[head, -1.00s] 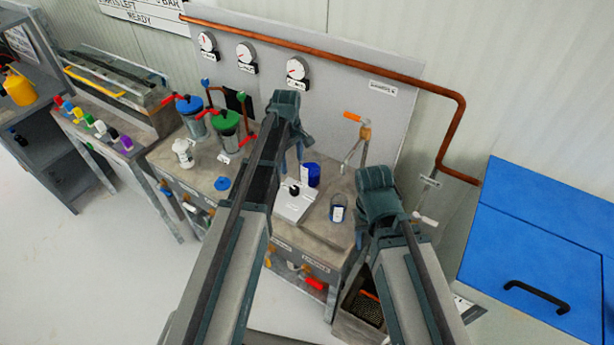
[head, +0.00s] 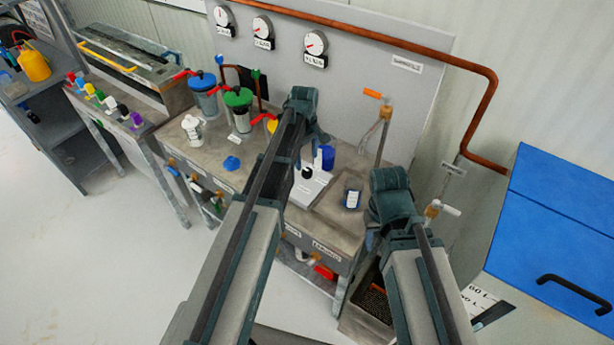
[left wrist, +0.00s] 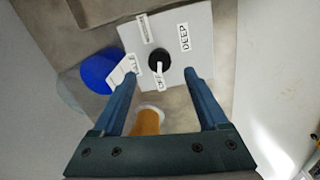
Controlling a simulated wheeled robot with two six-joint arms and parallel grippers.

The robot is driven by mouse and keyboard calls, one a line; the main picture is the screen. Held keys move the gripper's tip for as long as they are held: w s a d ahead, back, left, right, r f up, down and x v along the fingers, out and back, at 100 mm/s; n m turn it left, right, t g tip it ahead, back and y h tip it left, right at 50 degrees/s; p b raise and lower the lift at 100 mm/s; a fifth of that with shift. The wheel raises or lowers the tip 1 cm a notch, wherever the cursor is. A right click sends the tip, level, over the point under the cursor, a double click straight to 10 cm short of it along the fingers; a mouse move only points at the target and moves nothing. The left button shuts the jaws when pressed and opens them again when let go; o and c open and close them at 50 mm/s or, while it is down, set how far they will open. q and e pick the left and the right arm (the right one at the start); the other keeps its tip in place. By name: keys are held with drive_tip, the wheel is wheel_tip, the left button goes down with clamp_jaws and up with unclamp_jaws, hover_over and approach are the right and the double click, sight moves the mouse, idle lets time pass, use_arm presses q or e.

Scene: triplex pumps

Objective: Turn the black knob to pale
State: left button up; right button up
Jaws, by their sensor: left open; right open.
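The black knob (head: 307,172) sits on a white plate (head: 312,187) on the bench in the head view. In the left wrist view the knob (left wrist: 159,59) has a white pointer directed toward the bottom of the picture, at a small label. A DEEP label (left wrist: 184,37) is right of it; the other labels are hard to read. My left gripper (left wrist: 161,70) is open and empty, its fingertips on either side of the knob in that view; contact cannot be told. My right gripper (head: 373,238) is open, near the bench's right edge.
A blue cylinder (head: 326,158) stands beside the plate, close to my left finger in the wrist view. Green-lidded (head: 238,110) and blue-lidded (head: 204,94) canisters stand left.

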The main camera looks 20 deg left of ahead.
sight(307, 171)
use_arm(q)
wheel_tip(307, 171, down, 6)
drive_tip(key=b, duration=0.4)
drive_tip(key=shift+w+d+r+b, duration=0.1)
drive_tip(key=shift+r+b, duration=0.05)
drive_tip(key=shift+b, duration=0.15)
drive_tip(key=shift+r, duration=0.1)
drive_tip(key=shift+c, duration=0.2)
clamp_jaws()
